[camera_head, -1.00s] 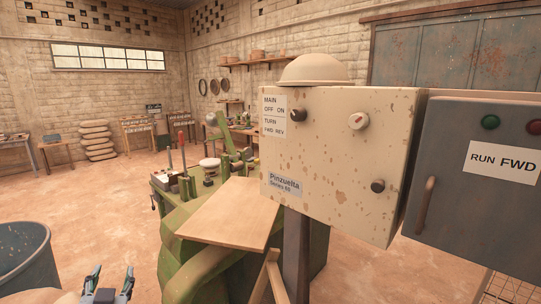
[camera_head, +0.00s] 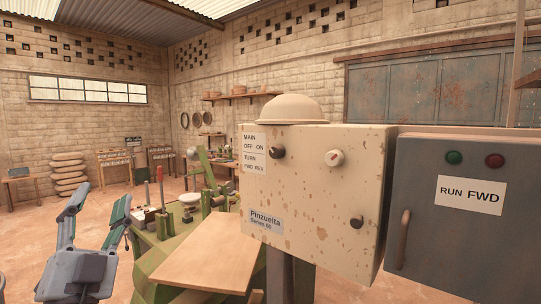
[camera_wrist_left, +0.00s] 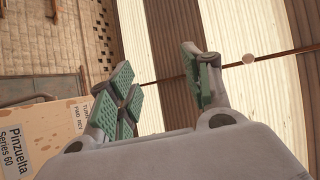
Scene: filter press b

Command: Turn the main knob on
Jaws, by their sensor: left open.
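A cream, rust-spotted control box (camera_head: 310,195) marked Pinzuelta stands right of centre in the head view. Its label (camera_head: 254,153) reads MAIN OFF ON, TURN FWD REV. Beside the label is a dark knob (camera_head: 278,151). A white knob with a red mark (camera_head: 334,157) sits to its right, and another dark knob (camera_head: 356,222) is lower right. My left gripper (camera_head: 97,207) is open and empty, low at the left, well away from the box. In the left wrist view its green-padded fingers (camera_wrist_left: 160,88) are apart, with the box's edge (camera_wrist_left: 58,125) at left. My right gripper is out of view.
A grey cabinet (camera_head: 460,240) with green and red buttons and a RUN FWD label adjoins the box at right. A pale board (camera_head: 205,262) and a green bench with tools (camera_head: 165,240) stand between my left gripper and the box. A helmet (camera_head: 290,108) tops the box.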

